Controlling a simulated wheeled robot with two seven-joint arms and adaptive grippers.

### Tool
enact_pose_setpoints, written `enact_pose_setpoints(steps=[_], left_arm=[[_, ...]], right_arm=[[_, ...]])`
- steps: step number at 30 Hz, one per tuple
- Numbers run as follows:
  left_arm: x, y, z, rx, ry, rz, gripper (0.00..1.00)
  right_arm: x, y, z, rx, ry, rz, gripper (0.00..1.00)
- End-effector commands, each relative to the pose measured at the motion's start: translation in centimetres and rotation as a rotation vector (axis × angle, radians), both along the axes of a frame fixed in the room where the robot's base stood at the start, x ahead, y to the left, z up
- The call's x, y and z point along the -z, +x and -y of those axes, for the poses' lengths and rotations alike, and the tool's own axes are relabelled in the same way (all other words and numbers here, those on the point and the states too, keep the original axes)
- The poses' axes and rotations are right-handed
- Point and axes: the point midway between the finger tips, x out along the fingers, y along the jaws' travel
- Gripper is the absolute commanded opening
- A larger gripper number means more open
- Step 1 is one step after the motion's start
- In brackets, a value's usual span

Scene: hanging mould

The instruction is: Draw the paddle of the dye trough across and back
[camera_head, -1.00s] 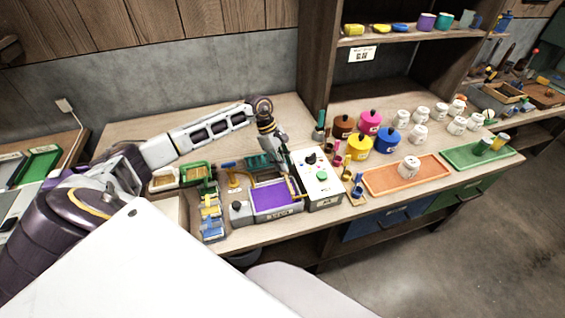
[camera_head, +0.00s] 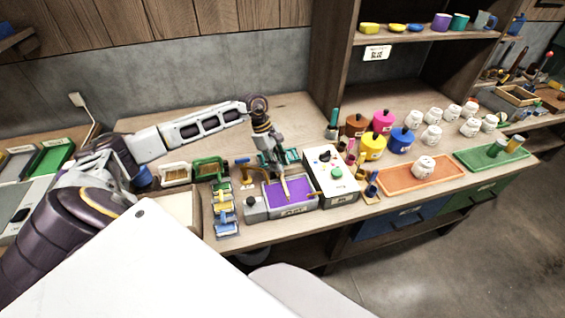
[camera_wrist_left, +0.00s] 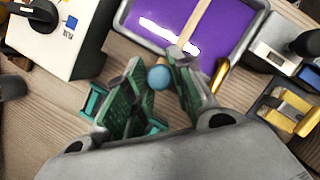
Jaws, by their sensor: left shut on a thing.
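The dye trough (camera_head: 270,210) is a grey box holding purple dye (camera_head: 300,188), at the middle of the bench; it also shows at the top of the wrist view (camera_wrist_left: 128,32). The paddle (camera_head: 284,188) is a thin tan stick slanting down into the dye, left of the trough's middle. In the wrist view its shaft (camera_wrist_left: 193,25) crosses the purple, and a blue-grey ball (camera_wrist_left: 159,78) shows between the fingers. My left gripper (camera_head: 275,163) is shut on the paddle's upper end, above the trough's back edge. My right gripper is out of view.
A white control box (camera_head: 330,178) with a green button stands close to the trough's right. Yellow and blue clamp-like items (camera_head: 225,212) lie to its left. Coloured pots (camera_head: 373,147) and an orange tray (camera_head: 400,181) are farther right.

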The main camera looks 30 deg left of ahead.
Motion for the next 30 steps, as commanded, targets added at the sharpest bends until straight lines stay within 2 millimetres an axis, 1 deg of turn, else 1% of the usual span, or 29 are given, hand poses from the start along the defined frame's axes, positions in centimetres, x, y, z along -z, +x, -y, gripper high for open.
enact_pose_setpoints(steps=[1,5,15,16,18,21,30], left_arm=[[0.06,-0.26,-0.38,-0.001,0.003,0.0,0.0],[-0.01,-0.71,-0.7,0.0,0.004,0.001,0.0],[-0.02,-0.91,-0.84,0.001,0.006,-0.003,0.0],[-0.02,-0.91,-0.85,0.0,0.006,-0.004,0.25],[-0.01,-0.93,-0.85,0.001,0.006,-0.005,0.34],[-0.01,-0.91,-0.8,0.001,0.005,-0.003,0.45],[0.0,-0.9,-0.72,0.001,0.003,-0.003,0.45]], right_arm=[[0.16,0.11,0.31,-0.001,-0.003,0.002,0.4],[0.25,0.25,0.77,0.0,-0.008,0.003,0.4],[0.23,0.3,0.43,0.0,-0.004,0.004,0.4],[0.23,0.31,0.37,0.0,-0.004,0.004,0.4],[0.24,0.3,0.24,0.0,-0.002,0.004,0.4],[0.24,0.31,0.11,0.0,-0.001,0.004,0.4],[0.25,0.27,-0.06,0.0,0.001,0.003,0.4]])
